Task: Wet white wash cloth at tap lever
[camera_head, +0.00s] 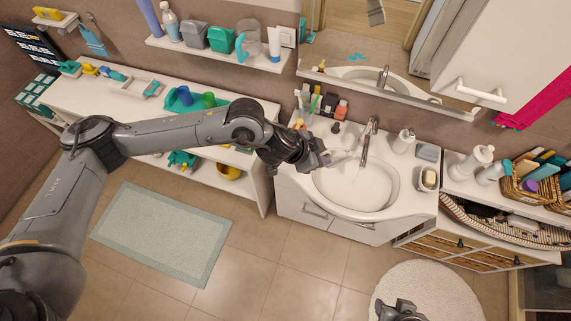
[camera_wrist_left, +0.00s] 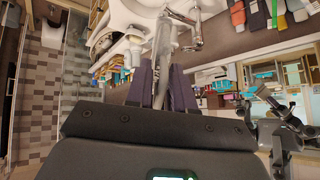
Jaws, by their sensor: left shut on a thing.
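My left gripper (camera_head: 326,158) reaches over the left rear rim of the white washbasin (camera_head: 340,203). It is shut on the white wash cloth (camera_head: 345,156), a pale, thin piece beyond the fingertips. In the left wrist view the cloth (camera_wrist_left: 163,50) stands between the two purple-grey fingers (camera_wrist_left: 164,85). The chrome tap (camera_head: 369,140) rises at the back of the basin, just right of the cloth; it also shows in the left wrist view (camera_wrist_left: 195,30). I cannot tell whether cloth and tap touch. My right gripper (camera_head: 400,309) is at the bottom edge; its fingers are unclear.
Bottles and a toothbrush cup (camera_head: 312,103) stand left behind the basin. A soap dispenser (camera_head: 404,140) and a small cup (camera_head: 428,179) are to its right. A mirror shelf (camera_head: 400,95) hangs above the tap.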

